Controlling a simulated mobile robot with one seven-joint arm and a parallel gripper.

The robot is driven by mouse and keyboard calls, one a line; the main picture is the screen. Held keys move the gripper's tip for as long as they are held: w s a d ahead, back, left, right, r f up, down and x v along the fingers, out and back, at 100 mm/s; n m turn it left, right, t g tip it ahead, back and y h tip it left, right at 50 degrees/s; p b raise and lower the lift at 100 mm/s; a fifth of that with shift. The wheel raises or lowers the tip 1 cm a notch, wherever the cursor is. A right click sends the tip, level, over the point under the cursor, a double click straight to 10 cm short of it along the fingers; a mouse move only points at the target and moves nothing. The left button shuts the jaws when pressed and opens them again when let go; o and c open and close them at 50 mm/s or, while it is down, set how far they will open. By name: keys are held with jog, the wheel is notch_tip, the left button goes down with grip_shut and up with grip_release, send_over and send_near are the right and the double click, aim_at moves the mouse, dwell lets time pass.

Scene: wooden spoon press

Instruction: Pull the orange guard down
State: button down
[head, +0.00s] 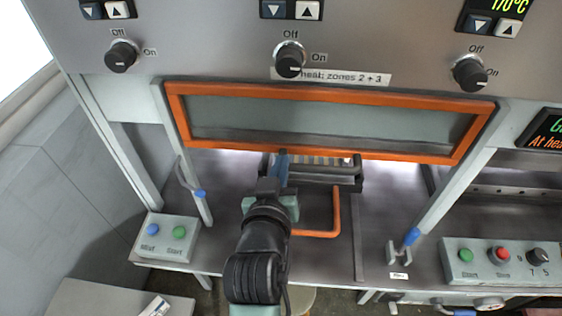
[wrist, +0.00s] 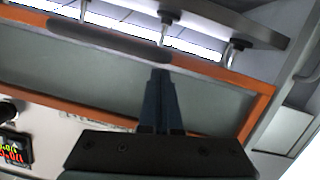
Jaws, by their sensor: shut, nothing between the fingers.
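The orange guard (head: 318,152) is a rectangular orange frame around a grey see-through panel, raised at the front of the press below the knobs. It also shows in the wrist view (wrist: 262,100), tilted, with a dark grey bar along one edge. My gripper (head: 283,160) is at the guard's lower edge, left of its middle in the head view. Its blue fingers (wrist: 160,80) are shut together and empty. They overlap the panel in the wrist view, with their tips near the dark bar. I cannot tell whether they touch the guard.
A dark tray with striped contents (head: 340,168) and an orange handle (head: 334,215) lie under the guard. Button boxes stand at left (head: 165,238) and right (head: 490,262). Posts with blue-tipped handles flank the opening (head: 188,180). The metal deck (head: 385,200) is bare right of the tray.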

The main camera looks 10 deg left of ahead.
jog(key=shift+f, duration=0.1)
notch_tip(320, 180, down, 28)
jog(key=b, duration=2.2)
jog(key=shift+s, duration=0.1)
notch_tip(320, 180, up, 5)
jog(key=p, duration=0.4)
jog(key=b+v, duration=0.2)
jog(key=v, duration=0.7)
jog(key=shift+s+a, duration=0.35)
jog(key=shift+a, duration=0.05)
